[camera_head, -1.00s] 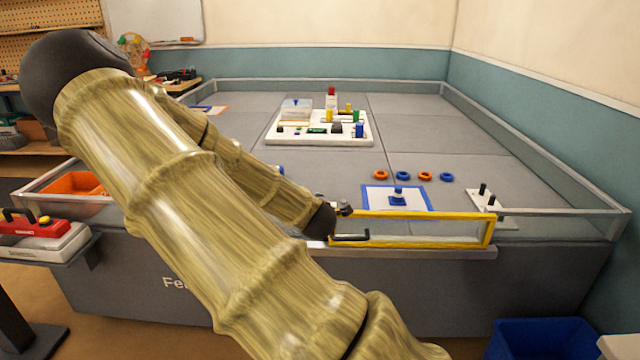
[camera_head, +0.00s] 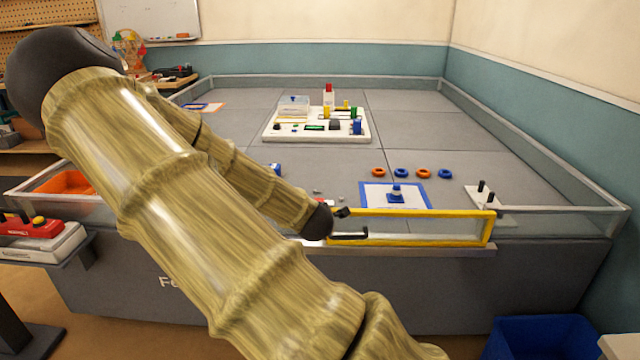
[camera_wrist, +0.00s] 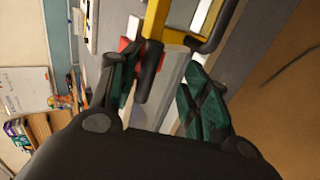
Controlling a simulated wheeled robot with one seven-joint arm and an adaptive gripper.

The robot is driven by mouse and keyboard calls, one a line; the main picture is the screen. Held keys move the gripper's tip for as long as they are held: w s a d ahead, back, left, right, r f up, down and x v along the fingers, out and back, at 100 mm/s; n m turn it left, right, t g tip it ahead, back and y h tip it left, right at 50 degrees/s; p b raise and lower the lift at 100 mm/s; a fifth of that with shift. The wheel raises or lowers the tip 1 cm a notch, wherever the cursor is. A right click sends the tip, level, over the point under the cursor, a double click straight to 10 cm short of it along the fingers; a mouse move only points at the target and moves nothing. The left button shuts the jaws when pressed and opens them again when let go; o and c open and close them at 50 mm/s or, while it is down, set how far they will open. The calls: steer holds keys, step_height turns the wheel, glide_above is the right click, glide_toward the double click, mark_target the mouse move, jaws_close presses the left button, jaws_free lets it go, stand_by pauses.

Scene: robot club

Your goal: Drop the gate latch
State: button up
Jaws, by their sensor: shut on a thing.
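The gate (camera_head: 430,243) is a low clear panel in a yellow frame at the front edge of the field, and it looks closed. Its black handle (camera_head: 350,236) is near the left end; the handle also shows in the wrist view (camera_wrist: 213,38). The latch, a dark bar (camera_wrist: 148,75), stands at the frame's yellow corner between my green-padded fingers. My gripper (camera_wrist: 164,62) is shut on this bar, though its contact with the right finger is unclear. In the head view, my dark wrist hides the fingers; a small dark part (camera_head: 342,212) shows beside it.
A blue-bordered mat (camera_head: 420,198) with a blue piece lies behind the gate. Orange and blue rings (camera_head: 424,172) lie beyond it. A white peg board (camera_head: 488,199) is to the right. A blue bin (camera_head: 542,338) stands on the floor at front right.

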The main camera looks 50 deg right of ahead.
steer(key=v, duration=0.7)
steer(key=shift+s, duration=0.2)
steer(key=shift+d, duration=0.15)
